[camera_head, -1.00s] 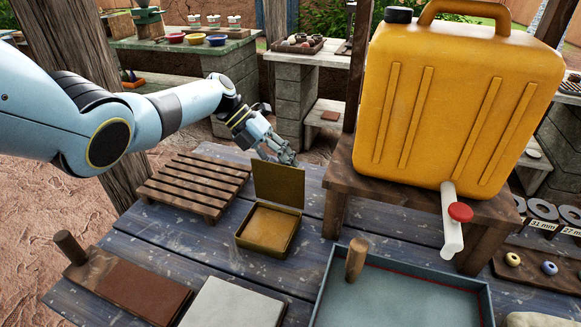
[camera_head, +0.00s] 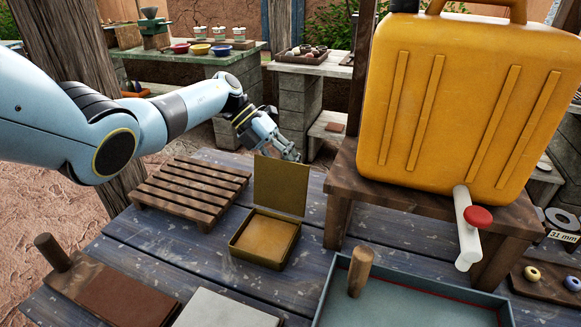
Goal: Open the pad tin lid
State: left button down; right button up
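The pad tin (camera_head: 262,241) is a small square brass-coloured box on the blue plank table. Its lid (camera_head: 281,186) stands up, roughly upright, along the tin's far edge, and the shallow inside shows a tan pad or floor. My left gripper (camera_head: 292,152) is behind and above the lid, at the end of the arm coming in from the left. It looks apart from the lid. Its fingers are bunched and small, so I cannot tell if they are open or shut. My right gripper is not in view.
A slatted wooden rack (camera_head: 190,187) lies left of the tin. A yellow jerrycan (camera_head: 455,110) with a red-tapped spout stands on a wooden stand (camera_head: 345,190) to the right. A blue-grey tray (camera_head: 420,295) with a wooden peg and a brown board (camera_head: 120,290) lie in front.

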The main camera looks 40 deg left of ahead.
pick_arm(q)
jog(key=c, duration=1.2)
grip_release()
jog(key=shift+w+a+r, duration=0.15)
jog(key=shift+a+r, duration=0.1)
jog(key=shift+a, duration=0.45)
jog(key=shift+c, duration=0.2)
jog(key=shift+o, duration=0.5)
jog(key=shift+d, duration=0.25)
jog(key=v, duration=1.2)
jog(key=shift+f, duration=0.1)
